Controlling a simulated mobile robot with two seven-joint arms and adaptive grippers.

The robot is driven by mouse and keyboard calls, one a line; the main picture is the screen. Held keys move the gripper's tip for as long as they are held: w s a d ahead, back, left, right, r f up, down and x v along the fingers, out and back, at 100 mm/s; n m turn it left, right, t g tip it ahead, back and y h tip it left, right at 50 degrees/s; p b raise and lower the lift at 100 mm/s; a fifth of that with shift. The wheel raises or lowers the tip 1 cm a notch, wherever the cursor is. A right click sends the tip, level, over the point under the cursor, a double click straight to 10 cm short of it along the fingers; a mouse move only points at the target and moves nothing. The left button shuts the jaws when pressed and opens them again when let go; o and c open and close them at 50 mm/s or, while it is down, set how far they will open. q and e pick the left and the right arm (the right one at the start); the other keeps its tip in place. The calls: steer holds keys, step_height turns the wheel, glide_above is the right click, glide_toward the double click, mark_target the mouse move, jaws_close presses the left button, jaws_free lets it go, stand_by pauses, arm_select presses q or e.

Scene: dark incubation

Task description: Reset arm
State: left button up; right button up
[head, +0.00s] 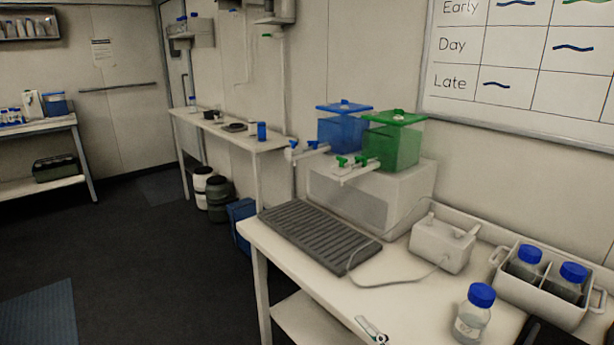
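Neither of my grippers can be made out in the head view. A dark shape (545,333) is cut off by the bottom edge at the right, and I cannot tell what it is. The near bench (390,297) holds a blue-lidded bottle (471,316) of clear liquid, standing upright near the front. A white carrier (548,304) to its right holds two more blue-capped bottles. A small pale object with a teal mark (372,331) lies at the bench's front edge.
A blue tank (342,128) and a green tank (393,143) with taps stand on a white box (350,190). A dark ribbed tray (318,235) and a white corded device (443,245) are on the bench. Dark floor (150,270) at left is mostly clear.

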steer(key=s+d+f+m+g+h, duration=0.2)
steer(key=s+d+f+m, duration=0.1)
steer(key=f, duration=0.5)
steer(key=s+d+f+m+g+h, duration=0.2)
steer(key=s+d+f+m+h, duration=0.1)
steer(key=f, duration=0.6)
steer(key=s+d+f+m+g+h, duration=0.1)
steer(key=s+d+f+m+h, duration=0.2)
steer(key=s+d+f+m, duration=0.2)
steer(key=s+d+f, duration=0.1)
steer(key=s+f, duration=0.2)
steer(key=f, duration=0.1)
steer(key=shift+s+g, duration=0.25)
steer(key=shift+g, duration=0.15)
